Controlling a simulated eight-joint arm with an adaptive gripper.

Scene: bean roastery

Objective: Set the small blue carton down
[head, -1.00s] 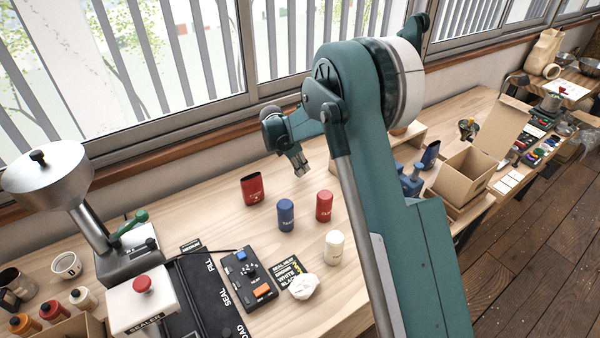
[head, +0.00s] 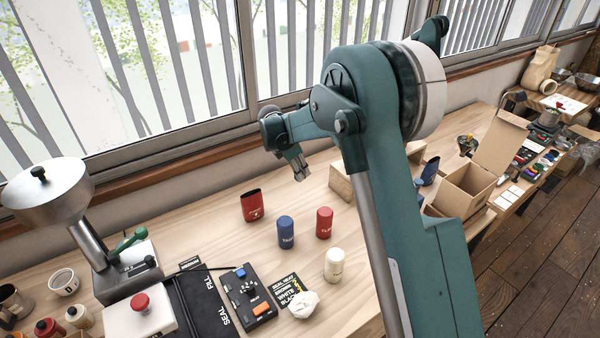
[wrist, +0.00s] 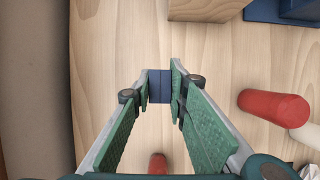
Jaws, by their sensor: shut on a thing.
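In the wrist view, the small blue carton (wrist: 160,86) shows as a dark blue block between the tips of my gripper (wrist: 159,88). The green-padded fingers are closed on its sides. In the head view, my gripper (head: 299,172) points down over the back of the bench, behind the blue and red canisters. The carton is too small or hidden to make out there. I cannot tell whether the carton touches the bench top (wrist: 110,40) or hangs above it.
A red pouch (head: 251,205), a blue canister (head: 286,233), a red canister (head: 324,223) and a white canister (head: 334,265) stand in front of my gripper. The wood around the carton is bare.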

